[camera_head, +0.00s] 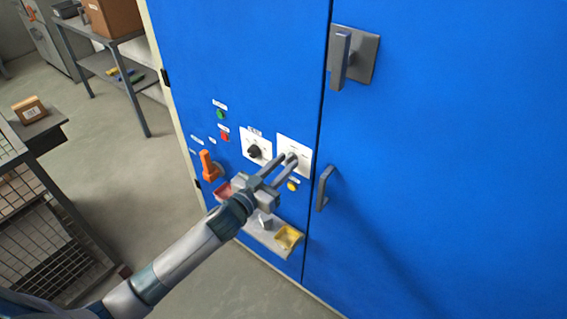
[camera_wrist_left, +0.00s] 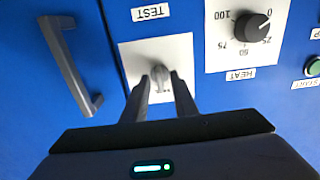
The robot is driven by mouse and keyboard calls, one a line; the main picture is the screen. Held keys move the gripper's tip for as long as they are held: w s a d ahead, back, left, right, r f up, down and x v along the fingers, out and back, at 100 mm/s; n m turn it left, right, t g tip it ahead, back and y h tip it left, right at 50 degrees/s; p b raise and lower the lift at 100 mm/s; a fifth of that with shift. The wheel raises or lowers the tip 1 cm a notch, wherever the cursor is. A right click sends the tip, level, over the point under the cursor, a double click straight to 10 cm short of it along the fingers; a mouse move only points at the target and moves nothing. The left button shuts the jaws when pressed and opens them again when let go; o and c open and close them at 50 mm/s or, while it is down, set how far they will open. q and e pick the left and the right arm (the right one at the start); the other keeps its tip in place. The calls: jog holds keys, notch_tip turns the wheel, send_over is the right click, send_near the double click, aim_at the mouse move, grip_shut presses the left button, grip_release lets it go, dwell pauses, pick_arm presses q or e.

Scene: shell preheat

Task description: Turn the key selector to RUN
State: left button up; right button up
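The key selector (camera_wrist_left: 161,84) is a small grey key or knob on a white plate (camera_wrist_left: 180,48) on the blue cabinet front. The plate also shows in the head view (camera_head: 300,142), where the fingers hide most of the selector. My left gripper (camera_head: 286,159) reaches to the plate from the lower left. Its two fingers (camera_wrist_left: 160,82) are apart, one on each side of the selector; I cannot see clear contact. The RUN mark is not readable. My right gripper is out of view.
A black HEAT dial (camera_head: 254,151) sits left of the selector plate. An orange lever (camera_head: 207,164), green and red buttons and a yellow button (camera_head: 292,185) are close by. Below is a ledge with a yellow tray (camera_head: 288,237). A door handle (camera_head: 325,187) stands out to the right.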

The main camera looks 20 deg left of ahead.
pick_arm(q)
jog(key=shift+c, duration=0.4)
grip_shut()
jog(key=shift+m, duration=0.4)
jog(key=m, duration=0.5)
jog(key=shift+d+p, duration=0.1)
jog(key=shift+p, duration=0.3)
jog(key=m, duration=0.6)
jog(key=shift+o, duration=0.4)
grip_release()
jog(key=shift+d, duration=0.1)
jog(key=shift+f, duration=0.1)
